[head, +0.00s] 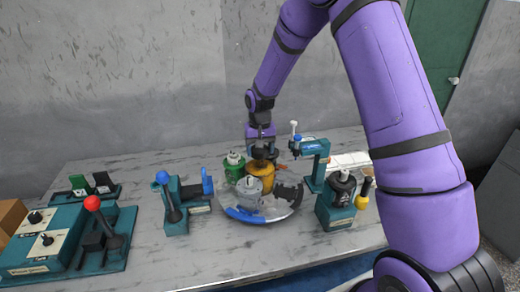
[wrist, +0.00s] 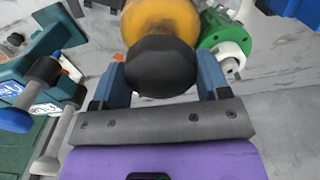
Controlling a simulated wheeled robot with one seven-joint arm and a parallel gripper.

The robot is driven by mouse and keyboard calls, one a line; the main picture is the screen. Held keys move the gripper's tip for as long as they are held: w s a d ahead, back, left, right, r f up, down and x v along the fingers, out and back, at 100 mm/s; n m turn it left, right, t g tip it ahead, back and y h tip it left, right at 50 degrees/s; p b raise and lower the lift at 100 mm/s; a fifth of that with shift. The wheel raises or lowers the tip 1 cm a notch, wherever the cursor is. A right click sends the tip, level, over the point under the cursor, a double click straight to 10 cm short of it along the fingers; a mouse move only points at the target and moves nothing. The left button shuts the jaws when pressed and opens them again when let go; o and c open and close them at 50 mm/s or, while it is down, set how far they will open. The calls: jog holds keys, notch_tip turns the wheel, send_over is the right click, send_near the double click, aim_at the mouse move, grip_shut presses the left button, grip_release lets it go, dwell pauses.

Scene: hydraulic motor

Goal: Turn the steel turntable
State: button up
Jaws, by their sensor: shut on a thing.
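The steel turntable (head: 283,213) is a round grey plate with a blue section on its front rim, on the table in the middle of the head view. It carries a green part (head: 234,170), a grey motor part (head: 254,186), a dark part (head: 289,193) and an orange part (head: 259,176) with a black top. My gripper (head: 263,153) reaches down from above at the orange part. In the wrist view its two blue fingers stand on either side of the black top (wrist: 160,66), shut on it. The orange body (wrist: 160,18) shows beyond. The fingertips are partly hidden.
A blue-knobbed lever unit (head: 174,212) stands left of the turntable, and a red-knobbed control box (head: 60,240) farther left. A teal press stand (head: 318,165) and a black-topped unit (head: 338,200) stand close on the right. The table front is clear.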

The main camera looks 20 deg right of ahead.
jog(key=shift+m, duration=3.9)
jog(key=shift+w+a+m, duration=0.1)
jog(key=shift+w+m, duration=0.05)
jog(key=shift+m, duration=8.65)
jog(key=shift+w+m, duration=0.1)
jog(key=shift+m, duration=1.9)
jog(key=o, duration=1.3)
